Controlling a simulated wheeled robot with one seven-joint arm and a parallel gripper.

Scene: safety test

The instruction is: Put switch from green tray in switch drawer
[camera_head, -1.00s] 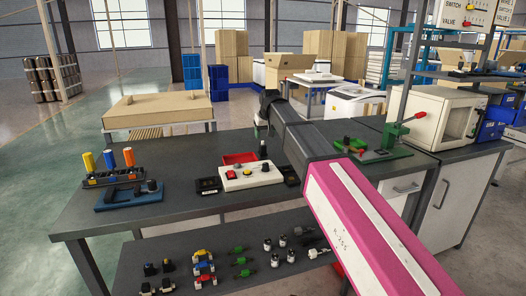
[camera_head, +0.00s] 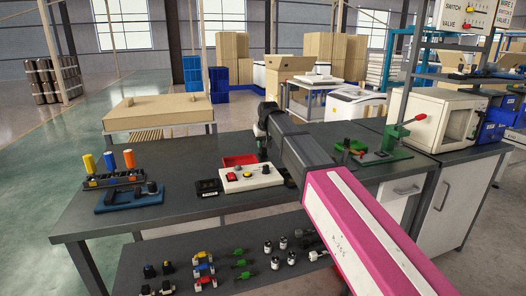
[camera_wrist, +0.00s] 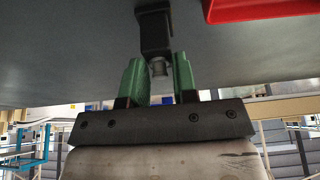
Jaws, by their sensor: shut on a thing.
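A black switch-like part (camera_wrist: 154,33) with a metal stem lies between the two green fingers of my gripper (camera_wrist: 158,78) in the wrist view. The fingers are shut on its stem. In the head view my gripper (camera_head: 262,140) is over the dark workbench, behind the white control box, and mostly hidden by my arm. The green tray (camera_head: 400,153) sits on the bench at the right, with small parts on it. A white drawer front with a handle (camera_head: 407,190) is under the bench at the right. I cannot tell whether it is the switch drawer.
The white control box (camera_head: 250,178) with buttons is close to my gripper. A red bin shows behind it (camera_head: 239,160) and in the wrist view (camera_wrist: 262,8). A blue holder (camera_head: 128,199) and colored-top cylinders stand at the left. Bare bench (camera_head: 185,160) lies between.

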